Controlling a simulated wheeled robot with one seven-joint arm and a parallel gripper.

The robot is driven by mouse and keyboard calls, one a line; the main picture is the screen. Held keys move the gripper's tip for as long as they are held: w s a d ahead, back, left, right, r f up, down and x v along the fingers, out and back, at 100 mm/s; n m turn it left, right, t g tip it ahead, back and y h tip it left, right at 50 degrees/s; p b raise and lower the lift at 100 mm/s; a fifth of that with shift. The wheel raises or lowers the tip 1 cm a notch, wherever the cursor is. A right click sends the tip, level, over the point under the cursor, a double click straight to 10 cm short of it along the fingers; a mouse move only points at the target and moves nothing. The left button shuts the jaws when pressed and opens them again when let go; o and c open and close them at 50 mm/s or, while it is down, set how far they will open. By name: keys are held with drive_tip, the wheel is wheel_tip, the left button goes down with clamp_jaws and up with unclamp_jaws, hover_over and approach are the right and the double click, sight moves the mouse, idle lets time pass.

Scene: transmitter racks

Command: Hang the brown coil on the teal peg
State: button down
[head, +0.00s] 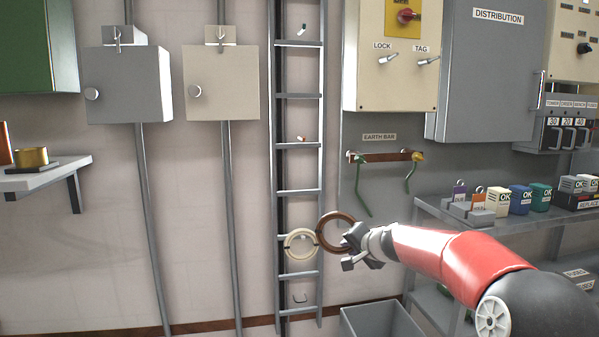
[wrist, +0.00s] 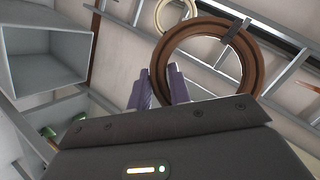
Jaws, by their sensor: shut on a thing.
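The brown coil (head: 320,233) is a ring held by my gripper (head: 353,246) in front of the ladder's right rail. In the wrist view, my fingers (wrist: 160,88) are at the edge of the brown coil (wrist: 254,66); where they close on it is partly hidden. A small peg with a teal-green tip (head: 302,29) sticks out near the top of the ladder, well above the coil and bare. A peg with an orange-red tip (head: 301,139) is lower, also bare.
A cream coil (head: 288,245) hangs on the ladder (head: 298,192), just left of the brown coil; it also shows in the wrist view (wrist: 163,17). Green leads hang from the earth bar (head: 385,156) at right. A grey bin (head: 385,320) stands below. A shelf (head: 430,207) with small boxes is right.

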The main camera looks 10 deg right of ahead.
drive_tip(key=s+a+r+n+g+y, duration=0.1)
drive_tip(key=s+r, duration=0.3)
drive_tip(key=r, duration=0.7)
drive_tip(key=s+a+r+n+g+y, duration=0.1)
drive_tip(key=s+a+r+n+y, duration=0.2)
drive_tip(key=r, duration=0.8)
drive_tip(key=shift+s+n+g+y, duration=0.3)
drive_tip(key=shift+s+n+y, duration=0.3)
drive_tip(key=shift+s, duration=0.35)
